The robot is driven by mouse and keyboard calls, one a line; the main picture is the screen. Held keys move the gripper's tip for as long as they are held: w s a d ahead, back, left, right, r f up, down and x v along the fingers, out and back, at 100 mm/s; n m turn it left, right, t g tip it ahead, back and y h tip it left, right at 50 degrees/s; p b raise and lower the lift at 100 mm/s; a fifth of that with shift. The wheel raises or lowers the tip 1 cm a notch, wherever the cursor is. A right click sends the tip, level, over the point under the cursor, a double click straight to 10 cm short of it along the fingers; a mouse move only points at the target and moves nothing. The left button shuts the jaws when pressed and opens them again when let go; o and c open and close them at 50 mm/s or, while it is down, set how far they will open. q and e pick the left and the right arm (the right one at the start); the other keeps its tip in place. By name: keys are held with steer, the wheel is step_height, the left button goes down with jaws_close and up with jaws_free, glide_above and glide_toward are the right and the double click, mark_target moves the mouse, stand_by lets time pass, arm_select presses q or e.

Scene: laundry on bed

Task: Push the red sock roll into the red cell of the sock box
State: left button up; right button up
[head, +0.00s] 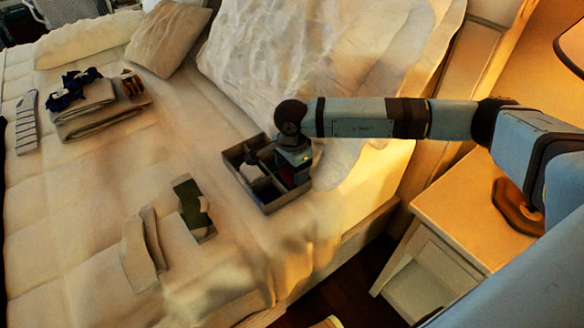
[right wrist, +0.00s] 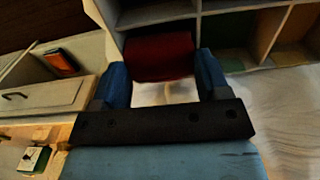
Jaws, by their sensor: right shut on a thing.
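The sock box (head: 270,208) is a dark, divided tray on the bed near its right edge. My right gripper (head: 293,172) points down over the right side of the box. In the right wrist view its two blue fingers (right wrist: 163,62) stand on either side of the red sock roll (right wrist: 158,50) and are shut on it. The roll lies at a cell on one side of the box, against the pale cell walls (right wrist: 172,10). How deep it sits, and the floor colour of that cell, I cannot tell. My left gripper is not in view.
Folded towels (head: 97,115) with dark blue cloth on top lie at the far left of the bed. A pale folded strip (head: 143,250) and a dark green and light piece (head: 192,208) lie left of the box. A wooden nightstand (head: 460,225) stands right of the bed.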

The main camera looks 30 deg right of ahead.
steer(key=o, duration=1)
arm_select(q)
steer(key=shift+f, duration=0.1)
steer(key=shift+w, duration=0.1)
arm_select(e)
steer(key=shift+w+r, duration=0.15)
steer(key=shift+r, duration=0.4)
arm_select(q)
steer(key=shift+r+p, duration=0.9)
steer(key=shift+p, duration=0.1)
arm_select(e)
step_height(320, 180, up, 13)
steer(key=shift+f, duration=0.15)
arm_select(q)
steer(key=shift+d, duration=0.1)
